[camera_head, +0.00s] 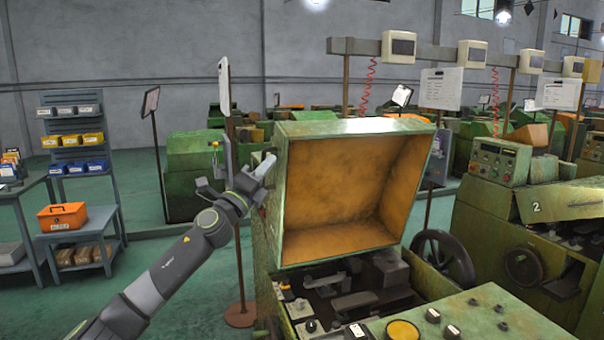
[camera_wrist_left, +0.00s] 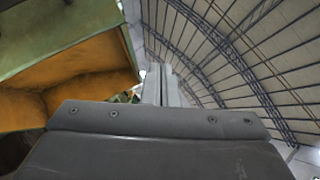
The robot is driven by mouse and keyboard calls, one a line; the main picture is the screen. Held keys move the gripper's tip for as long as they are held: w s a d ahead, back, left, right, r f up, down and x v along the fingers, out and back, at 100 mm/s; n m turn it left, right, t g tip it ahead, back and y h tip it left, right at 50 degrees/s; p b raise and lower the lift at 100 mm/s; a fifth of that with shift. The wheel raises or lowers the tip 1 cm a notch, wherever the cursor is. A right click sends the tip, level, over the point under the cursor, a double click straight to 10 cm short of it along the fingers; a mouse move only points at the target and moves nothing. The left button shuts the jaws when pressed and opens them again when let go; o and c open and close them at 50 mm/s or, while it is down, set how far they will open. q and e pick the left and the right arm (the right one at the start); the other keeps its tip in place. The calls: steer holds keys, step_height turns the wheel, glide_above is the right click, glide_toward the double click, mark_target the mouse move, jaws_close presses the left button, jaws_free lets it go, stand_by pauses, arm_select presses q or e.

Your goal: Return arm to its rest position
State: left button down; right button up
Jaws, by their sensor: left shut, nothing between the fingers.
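My left arm comes in from the lower left in the head view. Its gripper (camera_head: 265,163) is raised beside the left edge of the open green machine cover (camera_head: 358,127). I cannot tell whether it touches the cover. In the left wrist view the fingers (camera_wrist_left: 161,85) are together with nothing between them. The orange inside of the cover (camera_wrist_left: 85,75) shows to their left and roof beams to their right. My right gripper is in neither view.
Under the cover is the machine's open bed (camera_head: 350,300), with a control panel (camera_head: 470,320) in front. A handwheel (camera_head: 440,255) is at its right. A blue shelf (camera_head: 78,150) and a table with an orange toolbox (camera_head: 62,217) stand at the left. Green floor is clear between.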

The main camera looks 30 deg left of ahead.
arm_select(q)
steer(key=shift+s+d, duration=0.1)
